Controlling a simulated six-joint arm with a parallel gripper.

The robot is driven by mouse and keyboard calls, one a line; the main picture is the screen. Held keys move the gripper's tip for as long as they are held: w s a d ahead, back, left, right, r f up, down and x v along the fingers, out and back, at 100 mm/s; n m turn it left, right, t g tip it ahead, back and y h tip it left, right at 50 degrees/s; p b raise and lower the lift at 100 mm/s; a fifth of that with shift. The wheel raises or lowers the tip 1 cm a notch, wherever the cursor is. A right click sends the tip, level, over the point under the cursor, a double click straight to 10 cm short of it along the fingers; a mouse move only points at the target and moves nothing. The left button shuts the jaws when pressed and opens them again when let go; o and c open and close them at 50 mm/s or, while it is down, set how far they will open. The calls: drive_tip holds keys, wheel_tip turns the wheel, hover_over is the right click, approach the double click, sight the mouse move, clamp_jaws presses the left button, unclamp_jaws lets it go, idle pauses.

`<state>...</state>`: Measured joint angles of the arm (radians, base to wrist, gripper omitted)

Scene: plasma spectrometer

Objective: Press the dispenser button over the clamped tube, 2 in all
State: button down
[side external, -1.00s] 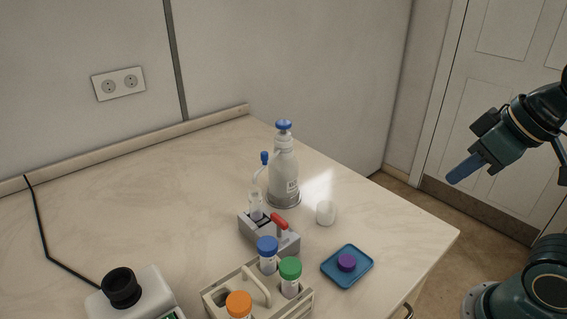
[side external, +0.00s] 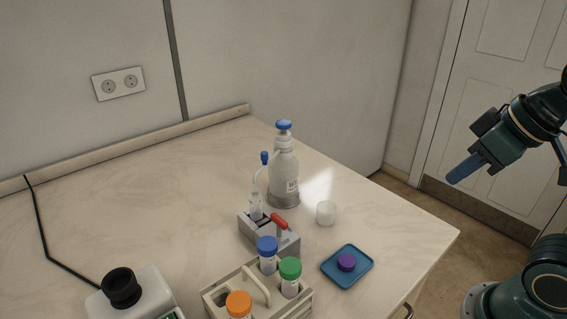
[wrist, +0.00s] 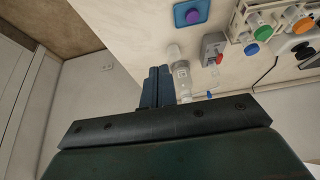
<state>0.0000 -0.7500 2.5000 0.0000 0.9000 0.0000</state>
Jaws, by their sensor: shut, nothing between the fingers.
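The dispenser bottle (side external: 285,178) stands upright on the bench with its blue button (side external: 284,125) on top. Its spout bends left and down to a small blue-topped tip (side external: 264,158). Under the spout, a clear open tube (side external: 256,205) stands in a grey clamp (side external: 262,234) with a red lever (side external: 279,221). My gripper (side external: 466,169) is shut and empty, in the air at the right, well apart from the bottle. In the wrist view my shut fingers (wrist: 157,88) reach over part of the bottle (wrist: 182,80), and the clamp (wrist: 213,46) is to their right.
A blue tray (side external: 346,276) with a purple cap (side external: 346,262) lies at the right. A small white cup (side external: 326,213) stands beside the bottle. A white device (side external: 150,295) is front left.

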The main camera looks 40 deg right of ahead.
wheel_tip(320, 180, up, 9)
drive_tip(key=m+t+y, duration=0.1)
drive_tip(key=m+t, duration=0.3)
drive_tip(key=m, duration=0.4)
hover_over(287, 124)
drive_tip(key=shift+w, duration=0.1)
drive_tip(key=shift+f, duration=0.2)
drive_tip(key=shift+f, duration=4.2)
